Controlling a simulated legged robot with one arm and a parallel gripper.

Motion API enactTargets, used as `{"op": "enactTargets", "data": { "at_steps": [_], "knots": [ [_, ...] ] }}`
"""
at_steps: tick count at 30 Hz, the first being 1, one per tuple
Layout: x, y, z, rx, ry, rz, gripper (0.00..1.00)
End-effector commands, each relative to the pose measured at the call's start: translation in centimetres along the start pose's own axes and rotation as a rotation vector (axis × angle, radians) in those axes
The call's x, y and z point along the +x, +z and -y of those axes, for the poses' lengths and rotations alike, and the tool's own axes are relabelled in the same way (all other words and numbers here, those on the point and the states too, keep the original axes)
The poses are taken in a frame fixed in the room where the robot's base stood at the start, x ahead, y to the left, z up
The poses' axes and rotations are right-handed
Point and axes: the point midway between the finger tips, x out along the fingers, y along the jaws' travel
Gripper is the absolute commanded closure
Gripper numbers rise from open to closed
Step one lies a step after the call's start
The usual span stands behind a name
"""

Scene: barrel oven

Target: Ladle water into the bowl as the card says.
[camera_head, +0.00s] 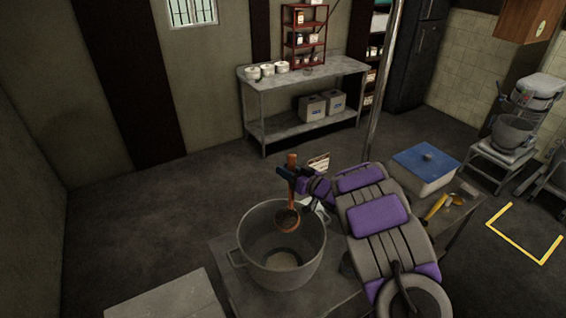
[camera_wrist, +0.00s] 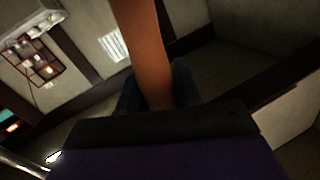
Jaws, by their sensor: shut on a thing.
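My gripper (camera_head: 291,174) is shut on the orange-brown handle of the ladle (camera_head: 292,162). The handle stands nearly upright, and the ladle's round cup (camera_head: 287,219) hangs over the mouth of the large grey pot (camera_head: 323,256). In the wrist view the handle (camera_wrist: 139,45) rises between my dark fingers (camera_wrist: 155,92). A small card with writing (camera_head: 319,163) shows just behind my gripper; its text is too small to read. A whitish object (camera_head: 316,211) shows partly behind the pot, mostly hidden by my arm; I cannot tell if it is the bowl. What the ladle cup holds is unclear.
The pot stands on a grey table (camera_head: 228,272). To the right are a white box with a blue lid (camera_head: 425,157) and a yellow tool (camera_head: 436,207). A metal shelf table (camera_head: 330,68) with white containers stands at the back wall. Open floor lies left.

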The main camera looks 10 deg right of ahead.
Motion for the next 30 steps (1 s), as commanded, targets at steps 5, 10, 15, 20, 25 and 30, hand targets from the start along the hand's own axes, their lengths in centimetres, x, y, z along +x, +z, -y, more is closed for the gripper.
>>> {"op": "enactTargets", "data": {
  "at_steps": [5,10,15,20,25,30],
  "knots": [
    [-0.1,0.2,-1.2,0.087,-0.004,-0.005,1.0],
    [-0.2,0.7,-2.3,0.164,-0.008,-0.014,1.0],
    [-0.2,1.6,-3.4,0.241,-0.013,-0.019,1.0],
    [-0.2,2.1,-4.1,0.293,-0.017,-0.024,1.0],
    [-0.3,2.9,-4.8,0.348,-0.018,-0.025,1.0],
    [-0.3,1.1,-4.5,0.352,-0.019,-0.025,1.0]
  ]
}}
